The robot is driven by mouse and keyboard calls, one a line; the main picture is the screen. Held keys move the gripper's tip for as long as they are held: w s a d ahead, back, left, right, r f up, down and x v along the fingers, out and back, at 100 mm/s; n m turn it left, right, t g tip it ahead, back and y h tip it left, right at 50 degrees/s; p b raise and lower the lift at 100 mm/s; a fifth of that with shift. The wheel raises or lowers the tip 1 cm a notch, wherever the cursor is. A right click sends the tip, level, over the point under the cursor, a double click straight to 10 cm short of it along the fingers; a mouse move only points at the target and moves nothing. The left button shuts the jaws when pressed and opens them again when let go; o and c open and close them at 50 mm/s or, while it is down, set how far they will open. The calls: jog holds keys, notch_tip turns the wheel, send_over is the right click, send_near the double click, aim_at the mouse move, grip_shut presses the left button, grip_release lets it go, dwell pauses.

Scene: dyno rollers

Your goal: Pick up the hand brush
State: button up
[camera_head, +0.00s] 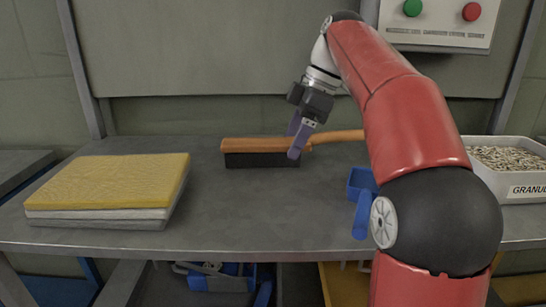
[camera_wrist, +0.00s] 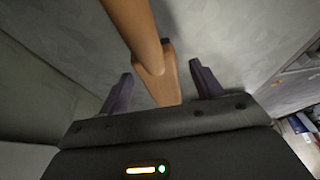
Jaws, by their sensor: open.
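The hand brush (camera_head: 262,146) lies on the grey workbench, with a wooden back, dark bristles facing down and a wooden handle pointing right. Part of the handle is hidden behind my red arm. My gripper (camera_head: 299,138) is at the brush, where the handle meets the head. In the wrist view, the wooden brush (camera_wrist: 150,62) runs between the two purple fingers of my gripper (camera_wrist: 164,88). The fingers are apart, one on each side of the wood, with gaps showing. Whether the fingertips touch the bench is unclear.
Yellow and grey pads (camera_head: 112,184) are stacked at the left of the workbench (camera_head: 250,210). A blue scoop (camera_head: 361,205) lies partly behind my arm. A white tub of granules (camera_head: 515,187) stands at right. A panel with green and red buttons (camera_head: 437,22) hangs behind.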

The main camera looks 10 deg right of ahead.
aim_at(292, 140)
jog(key=shift+a+f, duration=0.3)
jog(key=shift+f, duration=0.3)
jog(key=c, duration=1.2)
notch_tip(292, 140, up, 10)
jog(key=p, duration=0.4)
